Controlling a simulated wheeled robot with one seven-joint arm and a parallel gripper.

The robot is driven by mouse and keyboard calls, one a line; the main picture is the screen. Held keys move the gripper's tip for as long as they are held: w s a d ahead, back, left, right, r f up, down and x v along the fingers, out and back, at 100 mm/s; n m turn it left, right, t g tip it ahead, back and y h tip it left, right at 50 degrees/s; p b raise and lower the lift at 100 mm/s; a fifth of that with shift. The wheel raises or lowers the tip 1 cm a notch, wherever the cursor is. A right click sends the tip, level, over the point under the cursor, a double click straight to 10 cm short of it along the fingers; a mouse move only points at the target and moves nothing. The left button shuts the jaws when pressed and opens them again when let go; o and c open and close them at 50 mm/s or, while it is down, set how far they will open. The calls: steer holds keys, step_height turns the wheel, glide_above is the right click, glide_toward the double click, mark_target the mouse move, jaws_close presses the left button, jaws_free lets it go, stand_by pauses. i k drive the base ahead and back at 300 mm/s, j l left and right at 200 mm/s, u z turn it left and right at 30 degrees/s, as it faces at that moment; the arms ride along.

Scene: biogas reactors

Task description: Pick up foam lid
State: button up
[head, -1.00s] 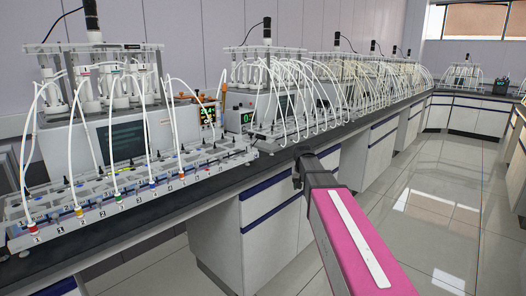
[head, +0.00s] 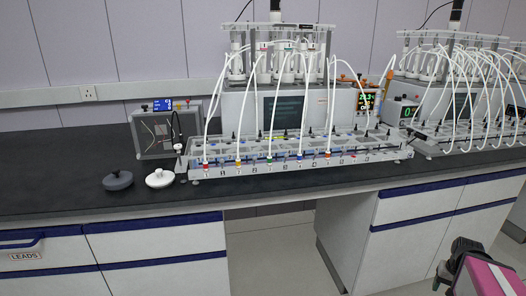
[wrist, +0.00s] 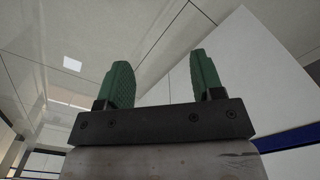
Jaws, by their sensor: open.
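Two round lids with knobs lie on the dark benchtop at the left in the head view: a white lid (head: 160,179) and a dark grey lid (head: 118,181). I cannot tell which is the foam lid. They lie side by side with a small gap. My gripper (wrist: 163,82) shows two green fingers in the wrist view, apart and with nothing between them. In the head view my arm's end is at the lower right, in front of the cabinets and far from both lids.
A reactor rig (head: 295,155) with several white tubes stands right of the lids. A small grey device (head: 155,143) with a blue display stands behind them. A drawer labelled LEADS (head: 40,257) is below. The benchtop in front of the lids is clear.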

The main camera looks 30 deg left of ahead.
mark_target(118, 180)
steer(key=u, duration=2.95)
steer(key=i+j+z, duration=0.15)
steer(key=j+z, duration=0.2)
steer(key=i+j+z, duration=0.15)
steer(key=j+z, duration=0.2)
steer(key=i+j+z, duration=0.1)
steer(key=j+z, duration=0.3)
